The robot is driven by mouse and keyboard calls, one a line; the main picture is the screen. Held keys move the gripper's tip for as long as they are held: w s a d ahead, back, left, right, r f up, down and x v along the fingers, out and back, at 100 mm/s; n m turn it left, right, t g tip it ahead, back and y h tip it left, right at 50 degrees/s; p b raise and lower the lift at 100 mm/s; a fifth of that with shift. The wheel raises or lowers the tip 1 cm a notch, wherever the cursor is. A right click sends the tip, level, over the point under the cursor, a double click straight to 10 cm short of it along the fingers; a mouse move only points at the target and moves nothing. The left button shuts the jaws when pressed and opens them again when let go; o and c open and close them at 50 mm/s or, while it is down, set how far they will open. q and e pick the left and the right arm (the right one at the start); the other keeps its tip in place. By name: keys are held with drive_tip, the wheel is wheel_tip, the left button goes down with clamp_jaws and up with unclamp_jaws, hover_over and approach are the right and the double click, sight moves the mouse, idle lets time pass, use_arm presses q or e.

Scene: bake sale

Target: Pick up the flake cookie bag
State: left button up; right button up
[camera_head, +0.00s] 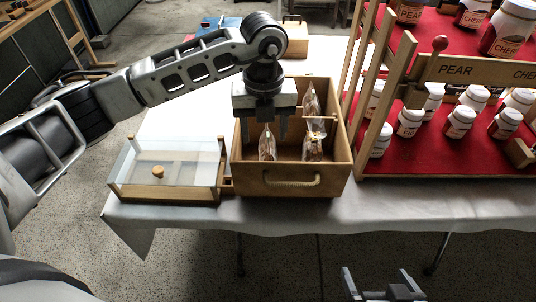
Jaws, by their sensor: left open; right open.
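Several clear bags of baked goods stand upright in a wooden crate (292,188) on the table: a front left bag (267,147), a front right bag (314,143) and a back right bag (311,102). Their labels are too small to read, so I cannot tell which is the flake cookie bag. My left gripper (267,138) is open and points down into the left side of the crate, its fingers around or just above the front left bag. I cannot tell whether they touch it. My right gripper (384,280) is open and empty, low in front of the table.
A glass-lidded wooden case (168,190) stands left of the crate. A red-shelved rack (430,170) of white jars (461,120) stands close on the right. A wooden box (296,40) is behind. White cloth (180,112) behind the case is clear.

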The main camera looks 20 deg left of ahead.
use_arm(q)
drive_tip(key=shift+w+d+f+p, duration=0.1)
drive_tip(key=shift+f+p, duration=0.05)
drive_tip(key=shift+f, duration=0.95)
drive_tip(key=shift+w+d+f+p, duration=0.1)
drive_tip(key=shift+w+f, duration=0.05)
drive_tip(key=shift+f, duration=0.95)
drive_tip(key=shift+w+d+f+p, duration=0.1)
drive_tip(key=shift+f+p, duration=0.05)
drive_tip(key=shift+f, duration=0.95)
drive_tip(key=c, duration=0.8)
